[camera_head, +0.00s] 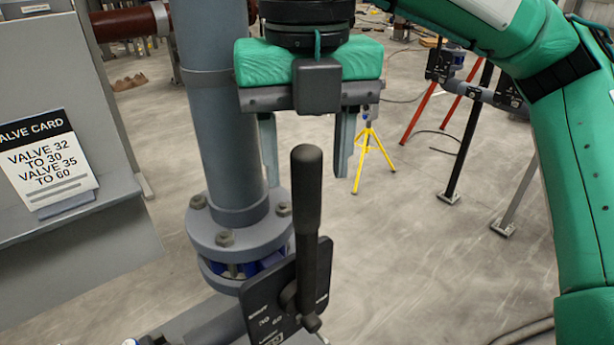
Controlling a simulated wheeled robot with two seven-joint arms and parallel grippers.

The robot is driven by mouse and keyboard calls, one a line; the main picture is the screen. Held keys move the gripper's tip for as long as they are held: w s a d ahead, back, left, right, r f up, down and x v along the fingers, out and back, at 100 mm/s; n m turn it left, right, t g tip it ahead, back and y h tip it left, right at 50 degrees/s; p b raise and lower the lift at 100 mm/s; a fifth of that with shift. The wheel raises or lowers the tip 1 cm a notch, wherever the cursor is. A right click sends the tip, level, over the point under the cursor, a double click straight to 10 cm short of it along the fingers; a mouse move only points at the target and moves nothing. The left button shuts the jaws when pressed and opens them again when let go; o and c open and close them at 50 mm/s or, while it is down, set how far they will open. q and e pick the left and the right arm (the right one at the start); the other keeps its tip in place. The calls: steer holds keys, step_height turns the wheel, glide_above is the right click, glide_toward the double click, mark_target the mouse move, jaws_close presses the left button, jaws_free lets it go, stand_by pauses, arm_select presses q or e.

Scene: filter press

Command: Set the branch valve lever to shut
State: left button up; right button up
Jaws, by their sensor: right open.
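The branch valve lever (307,205) is a black handle standing almost upright in the camera_head view. Its pivot is low, in front of a dark marked plate (286,296) with white lettering that is partly hidden and hard to read. My right gripper (306,178) points down with its two grey fingers apart. In the picture, the lever's top lies between the fingers; I see no contact, and cannot tell whether it is between them in depth. My left gripper is not in view.
A thick grey vertical pipe (219,120) with a bolted flange (240,236) stands just left of the lever. A valve card (45,160) sits on a grey panel at the left. A yellow tripod (368,155) stands behind. Open floor lies to the right.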

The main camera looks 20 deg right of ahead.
mark_target(306, 190)
steer(key=shift+f+p, duration=0.4)
steer(key=shift+f, duration=1.7)
steer(key=shift+s, duration=0.1)
steer(key=shift+c, duration=0.4)
jaws_close()
